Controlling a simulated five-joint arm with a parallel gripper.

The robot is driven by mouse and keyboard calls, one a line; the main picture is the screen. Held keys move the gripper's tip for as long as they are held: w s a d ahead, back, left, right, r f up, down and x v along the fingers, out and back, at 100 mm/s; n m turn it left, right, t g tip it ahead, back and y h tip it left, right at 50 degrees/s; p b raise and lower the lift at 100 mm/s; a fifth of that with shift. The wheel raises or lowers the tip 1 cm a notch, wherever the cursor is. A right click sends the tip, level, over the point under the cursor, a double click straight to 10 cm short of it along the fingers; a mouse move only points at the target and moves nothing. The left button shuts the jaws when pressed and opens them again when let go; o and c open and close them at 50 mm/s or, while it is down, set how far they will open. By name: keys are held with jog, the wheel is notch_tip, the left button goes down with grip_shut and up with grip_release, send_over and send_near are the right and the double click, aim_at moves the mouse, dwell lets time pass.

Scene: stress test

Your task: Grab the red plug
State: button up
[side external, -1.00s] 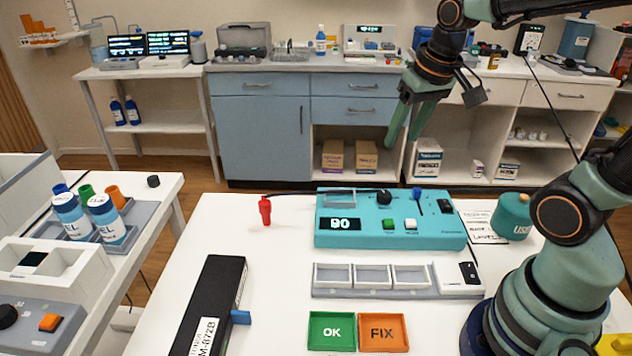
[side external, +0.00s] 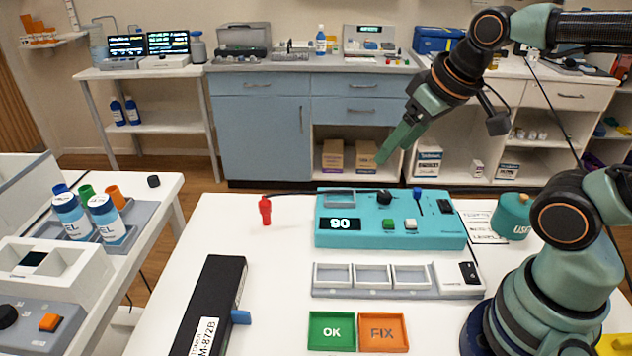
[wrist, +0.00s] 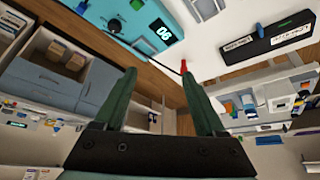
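The red plug (side external: 265,211) stands upright on the white table, left of the teal device (side external: 390,232), with a dark cable running from it to the device. My gripper (side external: 386,157) is in the air to the right of the plug and well above it, fingers pointing down and left. In the wrist view my gripper (wrist: 159,73) has its two green fingers wide apart with nothing between them. There the plug (wrist: 183,68) shows beyond the right fingertip, its lower part partly covered by it.
A black box (side external: 213,300) labelled M-872B lies at the front left of the table. A tray with three white compartments (side external: 330,293), a green OK tray (side external: 331,347) and an orange FIX tray (side external: 384,348) sit in front of the device. The table around the plug is clear.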

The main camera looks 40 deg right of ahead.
jog(key=shift+w, duration=0.1)
jog(key=n+g, duration=0.6)
jog(key=n, duration=1.4)
send_over(264, 196)
notch_tip(264, 196, down, 9)
jog(key=f, duration=0.6)
jog(key=shift+a, duration=0.3)
jog(key=shift+d+f, duration=0.15)
jog(key=shift+f, duration=1.2)
jog(key=shift+d+f, duration=0.1)
jog(key=shift+f, duration=1.25)
